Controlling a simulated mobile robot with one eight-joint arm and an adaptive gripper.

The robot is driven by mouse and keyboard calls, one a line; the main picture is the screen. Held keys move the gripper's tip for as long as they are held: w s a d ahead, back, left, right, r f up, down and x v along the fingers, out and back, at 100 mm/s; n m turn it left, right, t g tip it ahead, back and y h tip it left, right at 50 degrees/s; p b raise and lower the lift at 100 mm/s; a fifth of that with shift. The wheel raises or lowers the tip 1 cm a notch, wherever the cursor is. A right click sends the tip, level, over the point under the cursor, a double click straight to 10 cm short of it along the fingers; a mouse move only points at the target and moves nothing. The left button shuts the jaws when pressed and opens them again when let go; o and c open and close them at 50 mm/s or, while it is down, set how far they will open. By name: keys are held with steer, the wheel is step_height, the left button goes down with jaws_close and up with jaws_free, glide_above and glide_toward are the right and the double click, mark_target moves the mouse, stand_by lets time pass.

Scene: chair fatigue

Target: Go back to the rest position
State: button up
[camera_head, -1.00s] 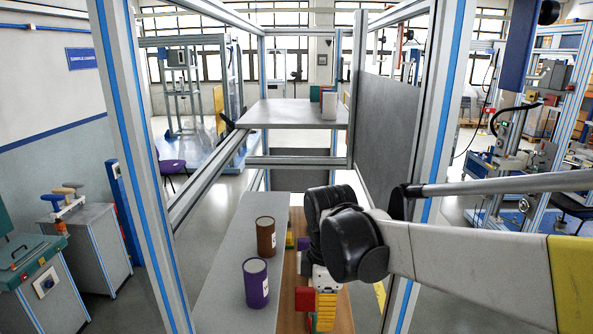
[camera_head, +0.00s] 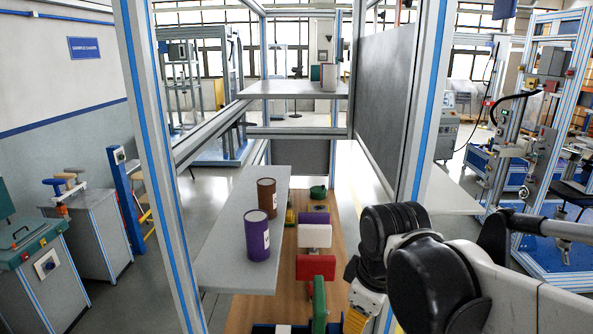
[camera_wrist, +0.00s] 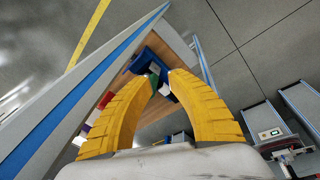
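My gripper (camera_wrist: 160,80) shows two curved yellow fingers in the wrist view, with a gap between their tips and nothing held. In the head view a yellow finger (camera_head: 355,320) shows at the bottom edge, beside the frame's right post (camera_head: 418,110). My arm comes in from the right, folded at its black joints. The fingers are to the right of a red block (camera_head: 315,267) and a green block (camera_head: 319,303) over the wooden base (camera_head: 343,240). The wrist view shows the wooden base and the blue-striped frame post (camera_wrist: 75,95) beyond and left of the fingers.
A purple can (camera_head: 257,240) and a brown can (camera_head: 267,196) stand on the grey lower shelf (camera_head: 225,262). A light can (camera_head: 328,78) stands on the upper shelf (camera_head: 285,90). The left post (camera_head: 150,150) and a dark side panel (camera_head: 382,100) bound the frame.

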steer(key=s+d+f+m+t+b, duration=0.2)
steer(key=s+d+f+m+b, duration=0.1)
steer(key=f+m+b, duration=0.2)
steer(key=s+d+f+m+t+b, duration=0.2)
steer(key=s+d+f+m+b, duration=0.2)
steer(key=f+b, duration=0.5)
step_height(320, 180, down, 2)
steer(key=shift+d+f+m+h, duration=0.15)
steer(key=shift+d+m+h, duration=0.15)
steer(key=shift+m, duration=0.7)
